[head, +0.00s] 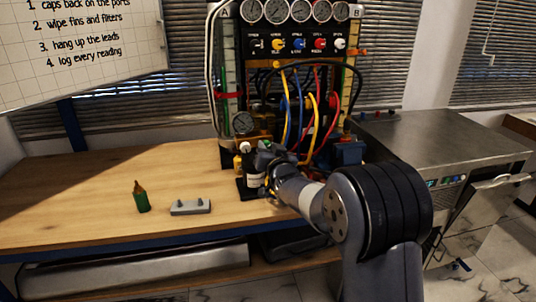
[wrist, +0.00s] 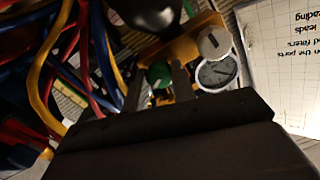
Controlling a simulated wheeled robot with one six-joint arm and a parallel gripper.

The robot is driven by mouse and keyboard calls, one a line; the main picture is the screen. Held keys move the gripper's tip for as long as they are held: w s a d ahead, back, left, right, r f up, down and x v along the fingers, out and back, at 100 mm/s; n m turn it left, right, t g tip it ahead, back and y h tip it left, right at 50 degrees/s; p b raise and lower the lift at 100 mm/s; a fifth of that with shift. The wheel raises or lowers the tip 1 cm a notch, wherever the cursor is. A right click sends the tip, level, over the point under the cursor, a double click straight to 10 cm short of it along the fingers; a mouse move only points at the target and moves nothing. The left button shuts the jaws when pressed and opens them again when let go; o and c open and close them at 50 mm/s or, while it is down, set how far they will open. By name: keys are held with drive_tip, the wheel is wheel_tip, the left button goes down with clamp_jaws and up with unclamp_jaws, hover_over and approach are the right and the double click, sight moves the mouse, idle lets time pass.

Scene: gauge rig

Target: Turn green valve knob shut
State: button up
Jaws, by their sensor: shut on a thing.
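The green valve knob (wrist: 159,74) shows in the wrist view, with a pale line on its face, on a brass-yellow manifold (wrist: 190,45). My gripper (wrist: 158,82) has one finger on each side of the knob and is shut on it. In the head view my gripper (head: 264,156) is at the front of the gauge rig (head: 277,75), and the knob is largely hidden there. A white knob (wrist: 214,42) with a dark line sits beside the green one. A round dial gauge (wrist: 217,73) is close by; it also shows in the head view (head: 243,123).
Yellow, blue and red hoses (head: 312,120) hang at the rig, right of my gripper. A green bottle with a brown tip (head: 141,197) and a grey block (head: 190,207) stand on the wooden bench (head: 80,205). The bench's left part is mostly clear. A steel unit (head: 440,150) stands right.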

drive_tip(key=m+b, duration=0.2)
drive_tip(key=m, duration=0.3)
drive_tip(key=shift+m, duration=0.3)
idle(0.4)
drive_tip(key=o, duration=1)
drive_tip(key=b+v, duration=0.1)
drive_tip(key=v, duration=0.9)
drive_tip(key=shift+s+d, duration=0.2)
drive_tip(key=shift+s, duration=0.15)
drive_tip(key=shift+w, duration=0.15)
